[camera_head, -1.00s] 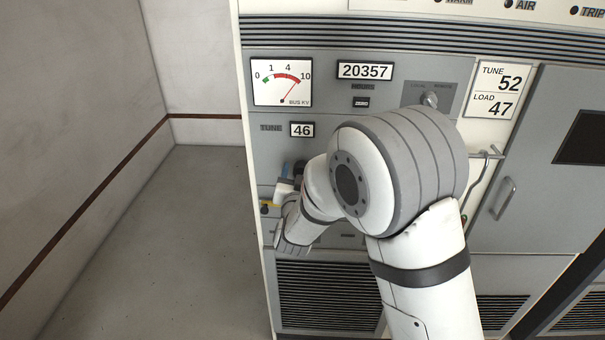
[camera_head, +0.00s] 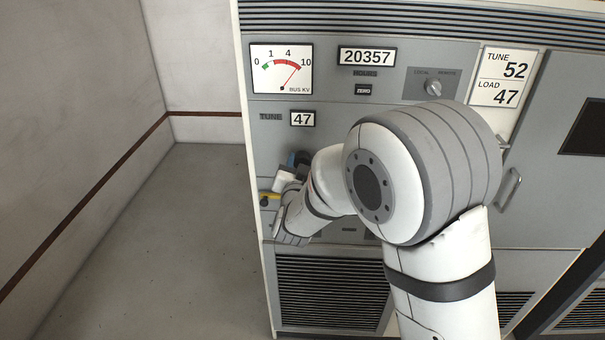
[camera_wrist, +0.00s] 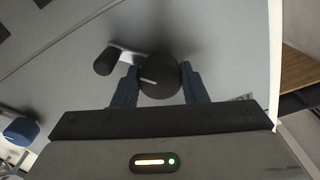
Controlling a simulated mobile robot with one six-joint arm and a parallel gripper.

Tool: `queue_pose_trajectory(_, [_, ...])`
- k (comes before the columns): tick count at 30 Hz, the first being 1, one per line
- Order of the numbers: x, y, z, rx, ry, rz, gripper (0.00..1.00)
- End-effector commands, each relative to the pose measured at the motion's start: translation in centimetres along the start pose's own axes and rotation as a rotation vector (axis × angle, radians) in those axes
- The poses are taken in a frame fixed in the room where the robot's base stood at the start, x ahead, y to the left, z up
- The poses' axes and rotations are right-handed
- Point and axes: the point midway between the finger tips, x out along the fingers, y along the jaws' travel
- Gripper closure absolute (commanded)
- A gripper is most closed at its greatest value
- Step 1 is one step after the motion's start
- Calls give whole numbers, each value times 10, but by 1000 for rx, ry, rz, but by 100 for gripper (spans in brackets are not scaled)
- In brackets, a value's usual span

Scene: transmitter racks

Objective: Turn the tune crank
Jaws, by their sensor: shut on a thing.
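The tune crank (camera_wrist: 158,80) has a round black hub with a light mark, a short metal arm and a black handle (camera_wrist: 104,61) on its left in the wrist view. My gripper (camera_wrist: 158,72) has its two blue fingers on either side of the hub and is shut on it. In the head view, my gripper (camera_head: 290,166) is at the panel below the TUNE counter (camera_head: 303,119), which reads 47; my arm hides most of the crank there. A placard (camera_head: 503,78) shows TUNE 52 and LOAD 47.
A bus kV meter (camera_head: 282,69), an hours counter (camera_head: 367,57) and a local/remote switch (camera_head: 433,88) sit above. A yellow part (camera_head: 270,197) lies just left of my wrist. A blue knob (camera_wrist: 20,130) shows at the wrist view's left. Floor left of the rack is clear.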

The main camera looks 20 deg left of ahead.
Motion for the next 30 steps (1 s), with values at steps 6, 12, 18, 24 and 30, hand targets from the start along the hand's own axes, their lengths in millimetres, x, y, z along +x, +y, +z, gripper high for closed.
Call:
queue_pose_trajectory(6, [0, 2, 6, 132, 5, -1, 84])
queue_pose_trajectory(12, [0, 2, 4, 241, 3, 0, 84])
queue_pose_trajectory(18, [0, 1, 0, 289, 2, 0, 84])
queue_pose_trajectory(24, [0, 0, -1, 292, 1, 0, 84])
queue_pose_trajectory(30, [0, 0, -1, 291, 1, 0, 53])
